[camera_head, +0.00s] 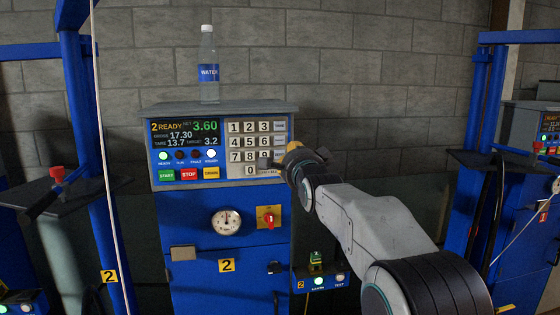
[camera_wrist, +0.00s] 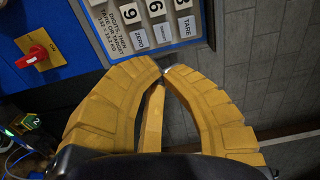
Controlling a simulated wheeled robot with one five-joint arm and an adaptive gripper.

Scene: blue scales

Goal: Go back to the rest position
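My gripper (camera_head: 290,147) is in front of the right side of the keypad (camera_head: 250,147) on the blue scale cabinet (camera_head: 190,221). In the wrist view its yellow fingers (camera_wrist: 164,72) come together at the tips, with nothing seen between them. The tips are near the lower edge of the keypad panel (camera_wrist: 150,22); I cannot tell whether they touch anything. The display (camera_head: 185,133) reads 2 READY and 3.60. My arm reaches in from the lower right and hides part of the keypad's right edge.
A water bottle (camera_head: 209,70) stands on top of the cabinet. A red rotary switch (camera_head: 268,217) and a dial gauge (camera_head: 226,222) are below the panel. A small green-and-yellow part (camera_head: 316,258) sits on a side box. Blue posts stand on both sides.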

